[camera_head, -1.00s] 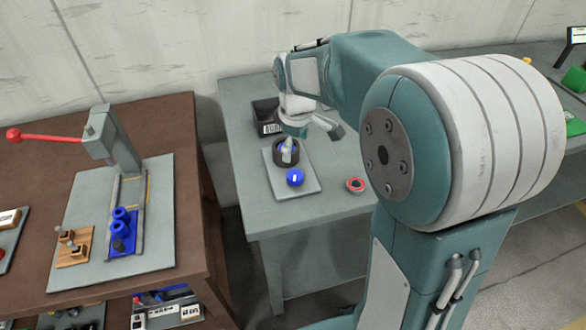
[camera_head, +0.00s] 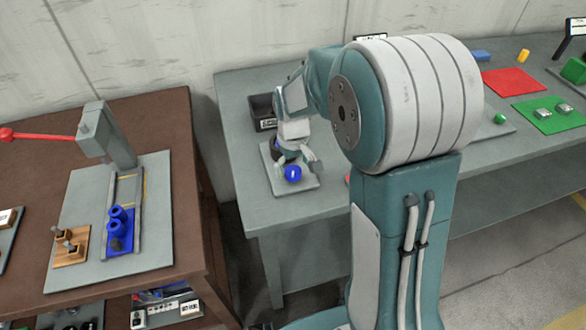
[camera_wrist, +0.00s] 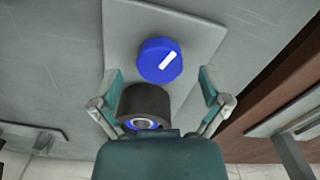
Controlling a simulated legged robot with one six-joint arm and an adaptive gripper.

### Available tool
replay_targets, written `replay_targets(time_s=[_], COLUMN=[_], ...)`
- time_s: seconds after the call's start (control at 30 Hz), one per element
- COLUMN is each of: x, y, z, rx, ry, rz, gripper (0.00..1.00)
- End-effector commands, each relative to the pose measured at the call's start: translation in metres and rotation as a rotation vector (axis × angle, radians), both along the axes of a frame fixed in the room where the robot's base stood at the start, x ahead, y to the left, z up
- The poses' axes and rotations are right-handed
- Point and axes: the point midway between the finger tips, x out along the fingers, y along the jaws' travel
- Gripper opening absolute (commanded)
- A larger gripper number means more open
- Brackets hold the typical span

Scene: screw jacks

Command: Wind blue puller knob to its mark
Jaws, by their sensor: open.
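The blue knob (camera_head: 293,173) sits on a light grey plate (camera_head: 306,184) on the grey table. It has a white line on its top, which runs diagonally in the wrist view (camera_wrist: 160,60). A dark cylinder (camera_wrist: 146,104) with a blue ring in its end stands just beside the knob on the same plate. My gripper (camera_head: 299,160) is open and empty over the plate. In the wrist view its fingers (camera_wrist: 160,84) are spread to either side, with the dark cylinder between them and the knob near the tips. I see no separate target mark clearly.
A brown table (camera_head: 170,120) with a red-handled press (camera_head: 105,135) is at left, across a gap. Red (camera_head: 515,82) and green (camera_head: 550,113) mats lie at right. My arm hides part of the grey table.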

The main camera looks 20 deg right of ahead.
Motion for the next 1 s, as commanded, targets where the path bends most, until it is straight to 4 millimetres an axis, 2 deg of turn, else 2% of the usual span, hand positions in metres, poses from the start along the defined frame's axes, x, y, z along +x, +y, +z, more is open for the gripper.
replay_targets(time_s=[0.1, 0.4, 0.43, 0.47, 0.5, 0.57, 0.6, 0.83, 1.0], x=[-0.0003, -0.0003, -0.0002, -0.0001, -0.0001, -0.0001, -0.0001, -0.0006, -0.0009], y=[0.0, 0.0, 0.0, 0.0001, 0.0001, 0.0001, 0.0001, 0.0001, 0.0], z=[-0.0106, -0.0137, -0.0137, -0.0138, -0.0138, -0.0138, -0.0138, -0.0145, -0.015], rx=[0.0, 0.0, 0.0, 0.0, 0.0, 0.0, 0.0, 0.0, 0.0], ry=[0.001, 0.0, 0.0, 0.0, 0.0, 0.0, 0.0, 0.002, 0.003], rz=[0.0, 0.001, 0.001, 0.001, 0.001, 0.001, 0.001, 0.008, 0.107], gripper=[0.96, 0.96, 0.91, 0.78, 0.6, 0.33, 0.15, 0.14, 0.14])
